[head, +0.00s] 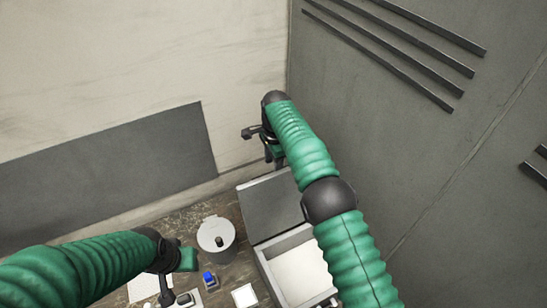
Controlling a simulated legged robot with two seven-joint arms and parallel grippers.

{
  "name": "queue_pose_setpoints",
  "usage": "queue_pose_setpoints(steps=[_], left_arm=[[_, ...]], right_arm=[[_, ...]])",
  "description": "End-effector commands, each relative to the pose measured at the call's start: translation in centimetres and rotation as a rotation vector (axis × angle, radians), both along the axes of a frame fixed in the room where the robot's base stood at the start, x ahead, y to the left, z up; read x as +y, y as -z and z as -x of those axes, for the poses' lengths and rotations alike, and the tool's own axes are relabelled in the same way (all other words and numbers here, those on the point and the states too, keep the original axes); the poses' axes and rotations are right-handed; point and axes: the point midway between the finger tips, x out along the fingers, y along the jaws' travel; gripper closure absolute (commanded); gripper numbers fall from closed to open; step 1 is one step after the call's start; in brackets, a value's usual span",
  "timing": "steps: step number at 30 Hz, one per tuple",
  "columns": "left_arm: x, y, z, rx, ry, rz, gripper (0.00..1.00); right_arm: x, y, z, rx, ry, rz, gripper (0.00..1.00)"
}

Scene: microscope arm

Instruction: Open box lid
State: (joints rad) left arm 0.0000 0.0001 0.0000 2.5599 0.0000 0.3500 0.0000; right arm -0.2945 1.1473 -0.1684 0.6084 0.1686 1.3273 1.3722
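A grey box (262,262) with a pale interior stands on the table in the head view, partly behind my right arm. Its grey lid (268,208) is raised and tilted back from the box's far edge, so the inside shows. My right gripper (260,144) is above and beyond the lid, apart from it in the picture. Its fingers look spread, with nothing between them. My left gripper (176,284) is low over the table, left of the box. Its fingers are small and partly hidden by its own arm, so its opening is unclear.
A round light-grey container (216,238) stands left of the lid. A blue-topped item (209,280) and a small white square (244,296) lie between my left gripper and the box. Walls close in behind the table and on the right.

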Motion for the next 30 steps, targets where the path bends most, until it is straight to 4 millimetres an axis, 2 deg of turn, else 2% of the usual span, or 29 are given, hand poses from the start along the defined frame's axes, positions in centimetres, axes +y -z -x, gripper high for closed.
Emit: queue_pose_setpoints(steps=[1,4,6,9,13,30], left_arm=[[0.0,1.4,0.0,0.000,0.000,0.000,0.64],[0.0,1.6,0.0,0.000,0.000,0.000,0.64],[0.0,0.8,0.0,0.000,0.000,0.000,0.64],[0.0,-0.2,0.0,0.000,0.000,0.000,0.64],[0.0,-0.5,0.0,0.000,0.000,0.000,0.64],[0.0,-0.3,0.0,0.000,0.000,0.000,0.64]], right_arm=[[0.0,-0.8,-0.1,-0.008,0.000,-0.001,0.57],[-0.1,-3.8,0.1,-0.008,0.000,-0.001,0.57],[-0.1,-5.9,0.2,-0.006,0.001,-0.001,0.57],[-0.1,-7.9,0.3,-0.004,0.000,0.000,0.57],[-0.1,-8.6,0.4,-0.002,0.000,0.000,0.57],[-0.1,-8.5,0.4,-0.002,0.000,0.000,0.57]])
